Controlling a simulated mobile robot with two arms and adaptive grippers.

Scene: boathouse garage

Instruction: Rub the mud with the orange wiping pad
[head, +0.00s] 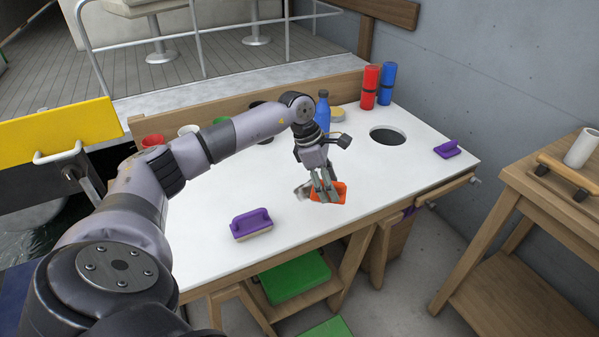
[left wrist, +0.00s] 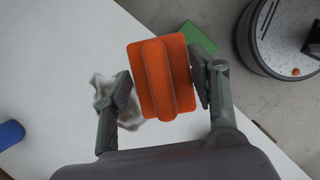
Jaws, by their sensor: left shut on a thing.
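The orange wiping pad (head: 341,190) is held in my left gripper (head: 325,188) over the front middle of the white tabletop. In the left wrist view the pad (left wrist: 160,78) sits between the two fingers of the gripper (left wrist: 163,88), its raised ridge facing the camera. The mud (head: 302,190) is a grey-brown smear on the tabletop, just left of the pad and partly hidden by the gripper. In the left wrist view the mud (left wrist: 131,113) shows around the left finger. I cannot tell whether the pad touches the tabletop. My right gripper is not in view.
A purple-handled brush (head: 251,224) lies left of the pad. Another purple item (head: 447,149) is at the right edge. A round hole (head: 388,135) opens in the white table (head: 400,172). A blue bottle (head: 322,112), red cylinder (head: 370,88) and blue cylinder (head: 387,84) stand behind.

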